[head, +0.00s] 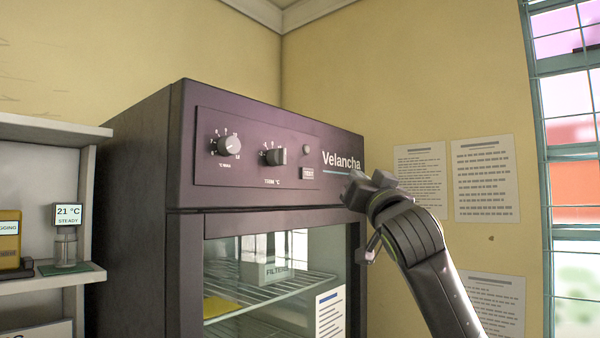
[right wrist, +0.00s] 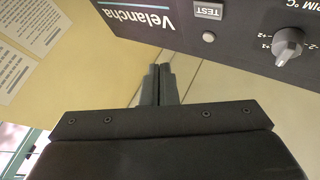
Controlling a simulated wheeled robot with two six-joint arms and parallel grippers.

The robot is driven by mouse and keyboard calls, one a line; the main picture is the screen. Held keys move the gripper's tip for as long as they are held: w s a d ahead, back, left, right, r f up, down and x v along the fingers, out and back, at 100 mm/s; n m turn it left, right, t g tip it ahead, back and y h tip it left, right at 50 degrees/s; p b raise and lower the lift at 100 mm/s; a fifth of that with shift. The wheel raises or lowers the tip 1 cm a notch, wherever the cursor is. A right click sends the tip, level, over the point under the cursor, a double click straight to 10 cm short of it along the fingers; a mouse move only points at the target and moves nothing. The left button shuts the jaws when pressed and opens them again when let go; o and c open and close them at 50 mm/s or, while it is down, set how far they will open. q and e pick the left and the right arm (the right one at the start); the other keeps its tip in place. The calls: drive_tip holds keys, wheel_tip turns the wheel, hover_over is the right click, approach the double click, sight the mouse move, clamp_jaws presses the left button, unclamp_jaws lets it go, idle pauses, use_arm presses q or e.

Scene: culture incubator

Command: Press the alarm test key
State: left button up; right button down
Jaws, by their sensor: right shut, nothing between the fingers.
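The dark incubator (head: 135,190) has a control panel on its upper front. The test key (head: 309,171) is a small light key marked TEST, below a round grey lamp or button (head: 307,149). In the right wrist view the test key (right wrist: 208,11) is at the top, with the round part (right wrist: 209,37) beside it. My right gripper (head: 366,186) is shut and empty, to the right of the key near the panel's right end, apart from the key. Its shut fingers (right wrist: 156,84) show in the right wrist view. My left gripper is out of view.
Below is a glass door (head: 300,250) with a handle under my right gripper. A shelf (head: 50,130) stands at left; papers (head: 420,170) hang on the right wall.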

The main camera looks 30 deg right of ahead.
sight(307, 173)
drive_tip(key=shift+s+a+r, duration=0.25)
drive_tip(key=shift+s+r, duration=0.1)
drive_tip(key=shift+r, duration=0.15)
drive_tip(key=shift+w, duration=0.1)
drive_tip(key=w+a+p, duration=0.3)
drive_tip(key=w+p, duration=0.1)
drive_tip(key=w, duration=0.4)
drive_tip(key=shift+a, duration=0.2)
drive_tip(key=shift+w, duration=0.15)
idle(1.8)
drive_tip(key=shift+w+a, duration=0.15)
drive_tip(key=shift+w, duration=0.1)
